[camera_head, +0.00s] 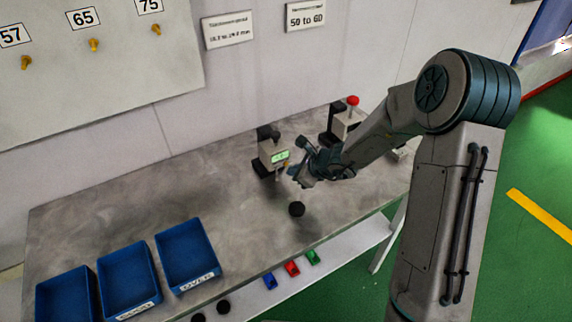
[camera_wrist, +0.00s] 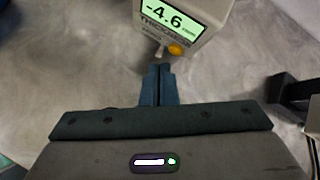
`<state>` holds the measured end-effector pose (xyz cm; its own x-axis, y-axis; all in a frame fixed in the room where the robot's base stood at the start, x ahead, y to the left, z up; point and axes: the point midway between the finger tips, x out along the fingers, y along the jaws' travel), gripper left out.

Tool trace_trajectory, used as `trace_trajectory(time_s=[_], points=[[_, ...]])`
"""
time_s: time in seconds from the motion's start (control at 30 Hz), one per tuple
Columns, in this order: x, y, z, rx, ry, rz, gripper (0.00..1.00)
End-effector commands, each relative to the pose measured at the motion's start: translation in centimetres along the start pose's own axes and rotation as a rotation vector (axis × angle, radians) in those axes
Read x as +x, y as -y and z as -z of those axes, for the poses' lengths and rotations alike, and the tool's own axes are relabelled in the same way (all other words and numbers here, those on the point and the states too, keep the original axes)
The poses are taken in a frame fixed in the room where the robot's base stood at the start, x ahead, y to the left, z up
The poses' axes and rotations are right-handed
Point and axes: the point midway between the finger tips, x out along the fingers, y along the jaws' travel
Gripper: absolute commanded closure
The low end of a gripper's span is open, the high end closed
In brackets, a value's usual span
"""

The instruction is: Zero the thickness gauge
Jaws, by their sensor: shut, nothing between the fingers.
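The thickness gauge (camera_head: 268,150) stands on the table toward the back, a pale box with a green lit display and a dark stand. In the wrist view the gauge (camera_wrist: 203,14) fills the top, and its display (camera_wrist: 167,17) reads about -4.6 mm. A round yellow button (camera_wrist: 176,48) sits on its lower front, beside a small pale pin. My gripper (camera_wrist: 159,70) is shut and empty, its fingertips just below the button in the picture. I cannot tell whether they touch the gauge. In the head view my gripper (camera_head: 294,173) is at the gauge's right front.
A black round piece (camera_head: 297,209) lies on the table in front of the gauge. A second device with a red knob (camera_head: 352,101) stands behind my arm. Blue trays (camera_head: 219,270) line the table's left front.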

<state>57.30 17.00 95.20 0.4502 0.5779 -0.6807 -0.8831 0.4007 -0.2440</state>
Motion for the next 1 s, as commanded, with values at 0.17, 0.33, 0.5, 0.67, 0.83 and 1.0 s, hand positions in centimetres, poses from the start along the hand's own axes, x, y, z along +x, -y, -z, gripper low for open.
trace_trajectory(time_s=[0.17, 0.33, 0.5, 0.67, 0.83, 1.0], points=[[0.0, 0.0, 0.0, 0.0, 0.0, 0.0, 1.0], [0.07, 0.04, -0.04, 0.0, 0.0, 0.0, 1.0], [0.45, 0.35, -0.29, -0.002, 0.0, 0.0, 1.0], [0.61, 0.52, -0.41, 0.0, -0.001, 0.0, 1.0], [0.6, 0.51, -0.41, 0.0, -0.001, 0.0, 1.0], [0.64, 0.53, -0.45, 0.0, 0.0, 0.0, 1.0]])
